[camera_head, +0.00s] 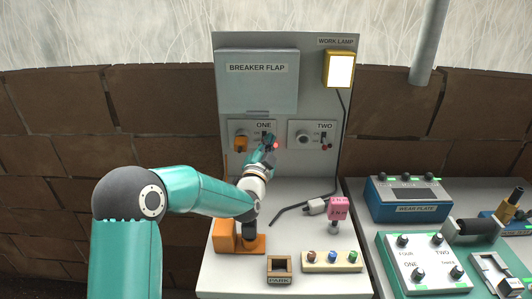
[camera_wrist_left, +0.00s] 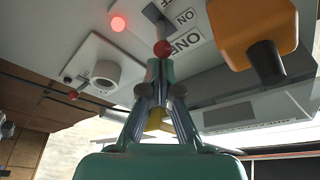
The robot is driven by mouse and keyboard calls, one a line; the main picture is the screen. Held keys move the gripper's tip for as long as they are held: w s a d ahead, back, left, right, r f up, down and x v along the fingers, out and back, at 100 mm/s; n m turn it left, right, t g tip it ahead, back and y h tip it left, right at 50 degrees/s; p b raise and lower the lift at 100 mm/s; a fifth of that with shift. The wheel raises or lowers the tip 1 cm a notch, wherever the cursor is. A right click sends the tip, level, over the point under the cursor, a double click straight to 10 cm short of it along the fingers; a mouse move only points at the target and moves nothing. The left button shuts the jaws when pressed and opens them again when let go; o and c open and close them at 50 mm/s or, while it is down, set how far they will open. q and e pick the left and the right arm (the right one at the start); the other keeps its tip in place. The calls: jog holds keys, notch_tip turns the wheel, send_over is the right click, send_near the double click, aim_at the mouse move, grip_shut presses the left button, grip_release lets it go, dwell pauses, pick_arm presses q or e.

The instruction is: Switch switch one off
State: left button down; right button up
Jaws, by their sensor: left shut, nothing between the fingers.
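The panel ONE (camera_head: 250,133) is on the grey upright board and has an orange plug (camera_head: 240,142) in it. Its switch (camera_head: 264,135) is mostly hidden behind my left gripper in the head view. In the left wrist view the switch lever's red ball (camera_wrist_left: 162,48) is right at my left gripper's fingertips (camera_wrist_left: 158,68); I cannot tell if they touch. My left gripper (camera_head: 269,144) is shut and empty at panel ONE. A red light (camera_wrist_left: 118,23) glows beside the switch and also shows in the head view (camera_head: 276,146). My right gripper is not in view.
The breaker flap (camera_head: 257,82) is above, and the work lamp (camera_head: 340,70) looks lit.

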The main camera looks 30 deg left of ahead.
pick_arm(q)
jog(key=s+d+f+b, duration=0.1)
jog(key=s+d+b, duration=0.2)
jog(key=s+d, duration=0.2)
jog(key=shift+s, duration=1.45)
